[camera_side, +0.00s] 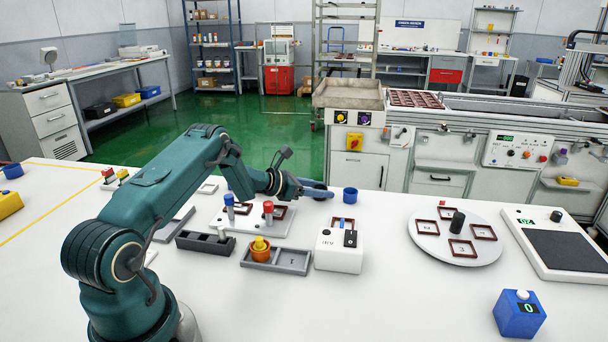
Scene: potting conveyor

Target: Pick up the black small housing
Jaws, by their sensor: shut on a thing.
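My arm reaches from the left over the white table. My gripper (318,190) points to the right, its blue-grey fingers low near the back of the table. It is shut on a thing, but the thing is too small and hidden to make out. A black cylinder (457,223) stands on the round white plate (475,248) to the right. I cannot tell which black piece is the small housing.
A blue cup (350,195) stands just right of the gripper. A white plate with red and blue pegs (268,211), a dark tray (205,244) and a grey tray (292,262) lie in front. A blue box (519,312) is front right. The front middle is clear.

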